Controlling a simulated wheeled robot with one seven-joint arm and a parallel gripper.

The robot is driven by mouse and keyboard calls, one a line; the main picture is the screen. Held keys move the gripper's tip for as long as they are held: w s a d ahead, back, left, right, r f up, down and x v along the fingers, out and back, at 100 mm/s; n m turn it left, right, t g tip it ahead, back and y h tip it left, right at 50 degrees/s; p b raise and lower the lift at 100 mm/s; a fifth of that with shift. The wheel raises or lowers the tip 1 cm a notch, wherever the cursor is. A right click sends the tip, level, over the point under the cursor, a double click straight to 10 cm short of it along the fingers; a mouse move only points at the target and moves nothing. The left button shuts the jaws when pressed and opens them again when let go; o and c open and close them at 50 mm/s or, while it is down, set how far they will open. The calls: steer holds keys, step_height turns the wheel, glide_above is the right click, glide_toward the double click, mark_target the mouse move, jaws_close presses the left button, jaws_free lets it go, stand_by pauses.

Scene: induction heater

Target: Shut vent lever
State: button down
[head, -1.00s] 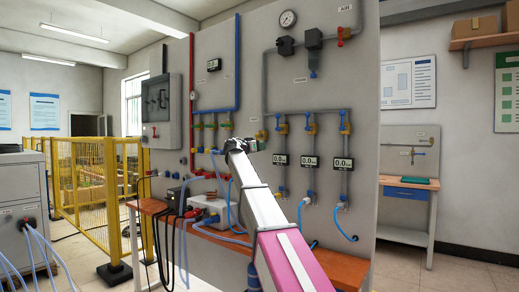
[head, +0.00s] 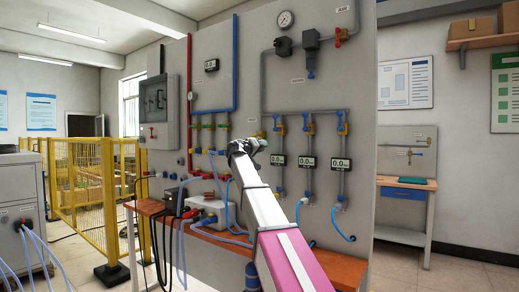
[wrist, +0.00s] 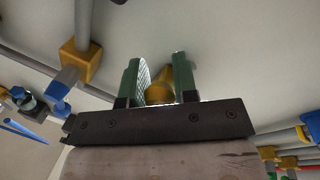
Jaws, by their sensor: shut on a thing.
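My gripper (wrist: 160,70) is against the panel wall, its two green fingers on either side of a rounded brass-yellow part (wrist: 160,93), taken to be the vent lever. The fingers are close around it and the dark palm hides its lower end. In the head view my gripper (head: 262,143) is at the panel, at the left end of the row of yellow valves, and my arm hides much of that spot. The lever's angle cannot be told.
A yellow valve with a blue handle (wrist: 80,60) sits on a pipe to the left in the wrist view. Flow displays (head: 306,161) and blue hoses are right of my gripper. The wooden bench (head: 340,266) runs below, with a white box (head: 208,207) and cables.

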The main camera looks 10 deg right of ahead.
steer(key=n, duration=0.1)
steer(key=s+n+t, duration=0.1)
steer(key=n, duration=0.1)
steer(key=shift+d+r, duration=0.4)
steer(key=n, duration=0.1)
steer(key=r+n, duration=0.1)
steer(key=n, duration=0.1)
steer(key=n+t, duration=0.1)
steer(key=shift+s+d+r, duration=0.3)
steer(key=shift+d, duration=0.05)
steer(key=n, duration=0.1)
steer(key=r+n, duration=0.1)
steer(key=n, duration=0.1)
steer(key=shift+s+d+r+n+t+y, duration=0.1)
steer(key=shift+s+d+n+t+y, duration=0.05)
steer(key=shift+n+t+y, duration=0.2)
steer(key=shift+r+n+t+y, duration=0.2)
steer(key=shift+r+n, duration=0.2)
steer(key=shift+n, duration=0.55)
steer(key=shift+r+n+t+y, duration=0.15)
steer(key=shift+r+n, duration=0.25)
steer(key=shift+n, duration=0.5)
steer(key=c, duration=0.9)
jaws_free()
steer(key=shift+r, duration=0.1)
steer(key=shift+s, duration=0.1)
